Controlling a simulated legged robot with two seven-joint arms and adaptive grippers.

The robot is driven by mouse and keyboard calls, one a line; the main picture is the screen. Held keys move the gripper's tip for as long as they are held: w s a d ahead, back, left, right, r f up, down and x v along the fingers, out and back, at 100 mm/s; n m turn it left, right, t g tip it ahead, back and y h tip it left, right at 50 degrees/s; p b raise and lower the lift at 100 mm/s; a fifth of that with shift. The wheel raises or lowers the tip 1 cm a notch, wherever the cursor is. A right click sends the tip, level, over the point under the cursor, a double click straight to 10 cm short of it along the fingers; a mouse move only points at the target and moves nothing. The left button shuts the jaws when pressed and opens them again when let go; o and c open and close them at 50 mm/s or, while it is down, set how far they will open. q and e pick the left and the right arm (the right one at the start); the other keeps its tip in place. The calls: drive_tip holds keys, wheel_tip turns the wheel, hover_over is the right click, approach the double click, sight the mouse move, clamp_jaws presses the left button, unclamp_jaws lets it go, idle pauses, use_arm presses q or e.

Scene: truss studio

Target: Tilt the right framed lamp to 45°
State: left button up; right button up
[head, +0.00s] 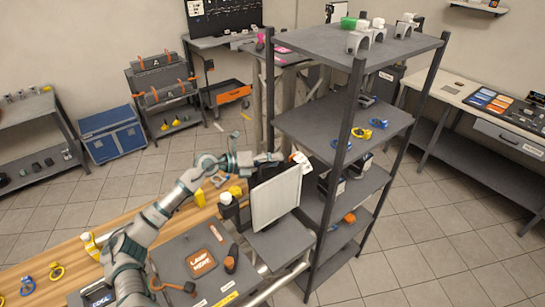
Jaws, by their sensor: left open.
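A framed lamp with a pale, flat rectangular panel (276,199) stands nearly upright at the right end of the workbench. A dark panel or housing (262,174) shows just behind its upper left edge. My left arm reaches in from the lower left, and my left gripper (272,157) is at the top edge of the lamp. The gripper is open; the fingers are small here, and I cannot tell whether they touch the frame. A small white and orange piece (301,162) is at the lamp's top right corner. My right gripper is out of view.
A tall grey shelf rack (300,122) stands close behind and right of the lamp. On the bench are a grey board marked "LAMP HOME" (180,252), a dark cylinder (229,208) and yellow clamps. A blue cabinet (113,138) stands on the floor at the back left.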

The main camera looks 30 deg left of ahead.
use_arm(q)
drive_tip(key=shift+d, duration=0.15)
clamp_jaws()
